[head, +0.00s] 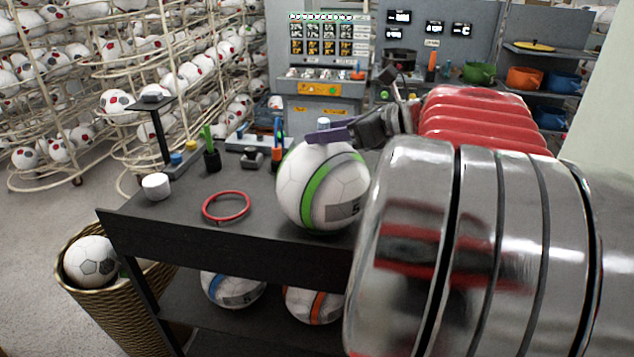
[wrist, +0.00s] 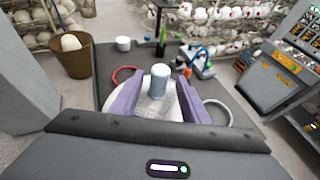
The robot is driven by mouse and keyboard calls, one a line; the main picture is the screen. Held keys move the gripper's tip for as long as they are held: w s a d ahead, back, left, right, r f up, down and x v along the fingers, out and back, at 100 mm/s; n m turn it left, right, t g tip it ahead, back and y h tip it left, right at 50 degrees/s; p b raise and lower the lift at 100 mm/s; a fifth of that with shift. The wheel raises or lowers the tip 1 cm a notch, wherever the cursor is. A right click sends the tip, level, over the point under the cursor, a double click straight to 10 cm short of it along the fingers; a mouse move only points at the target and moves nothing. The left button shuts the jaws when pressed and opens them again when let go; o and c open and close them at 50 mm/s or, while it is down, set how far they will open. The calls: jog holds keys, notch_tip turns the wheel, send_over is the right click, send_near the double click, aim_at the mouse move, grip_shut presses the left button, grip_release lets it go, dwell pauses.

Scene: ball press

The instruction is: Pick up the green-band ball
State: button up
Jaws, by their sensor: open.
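The green-band ball (head: 294,188) is white with a bright green stripe and a dark label. It stands on the dark cart top near the front edge. A pale blue-grey cylinder (wrist: 158,82) overlaps the top of the ball (wrist: 152,108) in the wrist view and seems to stand up from it. My gripper (head: 322,133) is at the top of the ball in the head view. In the wrist view the purple fingers of my gripper (wrist: 159,88) are spread, one on each side of the cylinder. I cannot tell whether they touch. My arm hides the cart's right side.
A red ring (head: 226,206), a white cup (head: 156,186) and a black stand (head: 157,130) are on the cart. A blue-band ball (head: 232,289) and an orange-band ball (head: 314,305) lie on the lower shelf. A wicker basket (head: 112,308) holding a ball stands left.

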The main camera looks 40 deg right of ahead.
jog(key=shift+x, duration=2.65)
jog(key=shift+a, duration=0.1)
jog(key=shift+c, duration=0.4)
jog(key=shift+s+f, duration=0.1)
grip_shut()
jog(key=shift+f, duration=0.15)
